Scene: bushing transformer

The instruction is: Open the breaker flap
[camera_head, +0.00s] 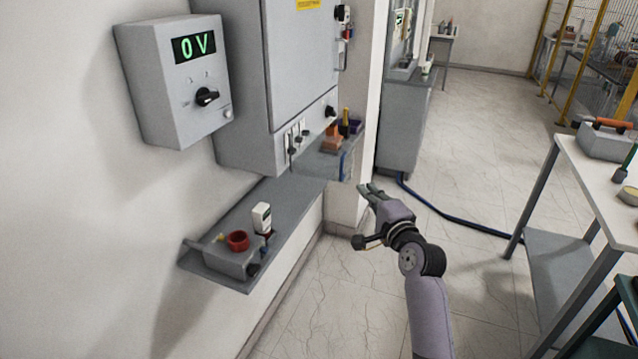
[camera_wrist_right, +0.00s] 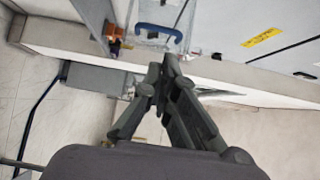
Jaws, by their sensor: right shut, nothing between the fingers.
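What looks like the breaker flap is a clear panel with a blue handle (camera_wrist_right: 160,29) in the right wrist view, just beyond my fingertips. I cannot tell the flap's exact angle. My right gripper (camera_head: 366,189) is shut and empty, just below and to the right of the handle; its fingertips (camera_wrist_right: 162,68) appear apart from the handle in the wrist view. My left gripper is out of view.
A voltage box (camera_head: 170,85) reading 0 V hangs on the left wall. A white table (camera_head: 600,180) stands at right. Floor between is open, crossed by a blue hose (camera_head: 450,220).

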